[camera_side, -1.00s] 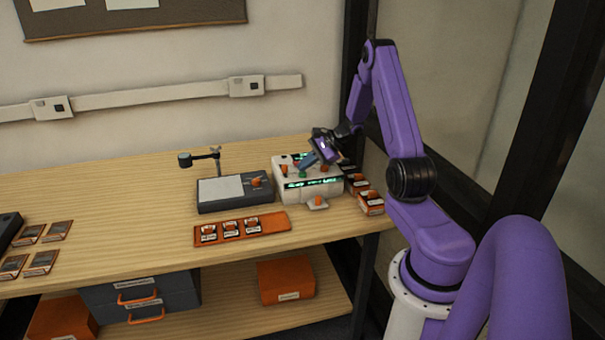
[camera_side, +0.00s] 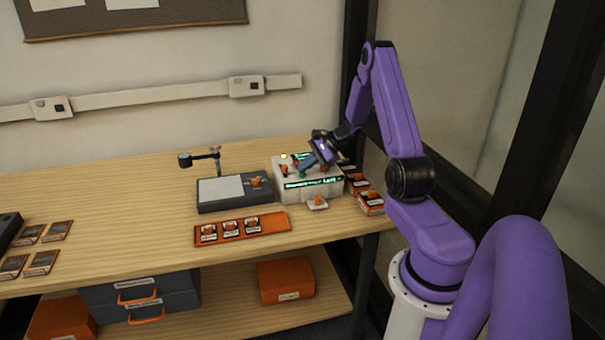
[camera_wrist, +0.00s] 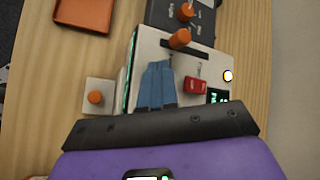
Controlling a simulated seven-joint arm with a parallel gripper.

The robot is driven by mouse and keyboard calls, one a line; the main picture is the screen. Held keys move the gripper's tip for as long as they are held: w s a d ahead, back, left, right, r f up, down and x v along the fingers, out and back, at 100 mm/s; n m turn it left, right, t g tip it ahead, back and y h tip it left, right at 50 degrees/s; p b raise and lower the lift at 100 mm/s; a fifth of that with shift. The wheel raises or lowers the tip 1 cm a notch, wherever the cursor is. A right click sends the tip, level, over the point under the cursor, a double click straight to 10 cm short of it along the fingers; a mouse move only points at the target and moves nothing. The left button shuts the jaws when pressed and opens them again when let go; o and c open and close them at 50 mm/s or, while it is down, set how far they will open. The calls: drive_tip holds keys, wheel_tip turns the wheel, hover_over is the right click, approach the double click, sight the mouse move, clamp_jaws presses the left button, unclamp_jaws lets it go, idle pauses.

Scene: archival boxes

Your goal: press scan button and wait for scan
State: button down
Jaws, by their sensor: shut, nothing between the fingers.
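The white scanner box (camera_side: 290,190) stands near the table's right end, with a lit green text display (camera_side: 313,183) on its front. A green button (camera_side: 302,175) shows on its top. My gripper (camera_side: 303,163) is low over the box top, its blue fingers shut with nothing between them. In the wrist view the shut fingers (camera_wrist: 158,64) cover part of the box top, and the green button is hidden there. Whether they touch the button cannot be told. A red switch (camera_wrist: 197,85) and a glowing yellow-white lamp (camera_wrist: 228,76) are beside the fingers.
A dark grey unit with a white plate (camera_side: 222,188) and a lamp arm (camera_side: 203,156) stands left of the box. An orange tray (camera_side: 275,222) holds three small items. Orange-and-white boxes (camera_side: 370,205) are close on the right. The table's middle left is clear.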

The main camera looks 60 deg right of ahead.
sight(306, 174)
drive_tip(key=shift+r, duration=0.85)
drive_tip(key=shift+r, duration=0.1)
drive_tip(key=shift+r, duration=2.4)
idle(1.7)
idle(1.3)
